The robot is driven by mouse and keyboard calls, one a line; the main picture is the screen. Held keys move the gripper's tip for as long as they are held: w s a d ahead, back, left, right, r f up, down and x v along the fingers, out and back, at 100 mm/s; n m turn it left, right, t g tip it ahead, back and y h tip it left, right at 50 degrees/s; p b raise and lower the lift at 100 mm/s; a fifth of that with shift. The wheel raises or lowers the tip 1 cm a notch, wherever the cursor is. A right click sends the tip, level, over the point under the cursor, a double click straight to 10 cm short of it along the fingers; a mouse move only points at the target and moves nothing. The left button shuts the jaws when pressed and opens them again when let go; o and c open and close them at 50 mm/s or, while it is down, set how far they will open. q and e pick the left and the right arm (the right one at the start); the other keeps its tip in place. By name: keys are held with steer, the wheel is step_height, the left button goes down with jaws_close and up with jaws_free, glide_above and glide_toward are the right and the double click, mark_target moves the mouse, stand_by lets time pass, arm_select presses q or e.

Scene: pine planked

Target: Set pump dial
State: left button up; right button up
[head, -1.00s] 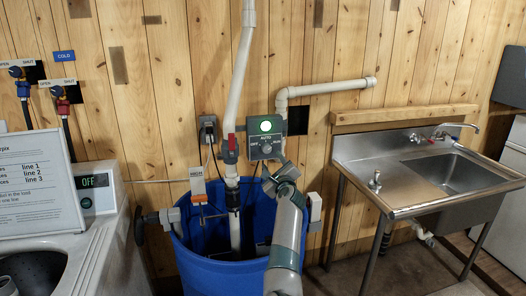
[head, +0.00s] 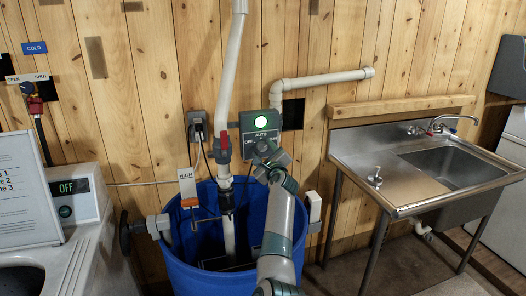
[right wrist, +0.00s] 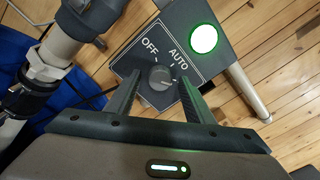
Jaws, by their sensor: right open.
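The grey pump control box (head: 260,122) hangs on the plank wall above the blue barrel, with its green lamp (head: 261,122) lit. In the right wrist view its dark face carries a round grey dial (right wrist: 161,78) with OFF and AUTO printed around it. The dial's exact pointing is hard to read. My right gripper (head: 269,158) is in front of the box and hides the dial's lower part in the head view. In the right wrist view its open fingers (right wrist: 158,80) appear on either side of the dial; contact cannot be told. My left gripper is out of view.
The blue barrel (head: 190,262) stands below, with a white pipe (head: 238,60) and red-handled valve (head: 223,148) rising from it. A steel sink (head: 440,165) stands to the right. A washer (head: 85,240) with a sign is on the left.

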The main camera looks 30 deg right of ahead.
steer(key=c, duration=1)
steer(key=shift+c, duration=0.2)
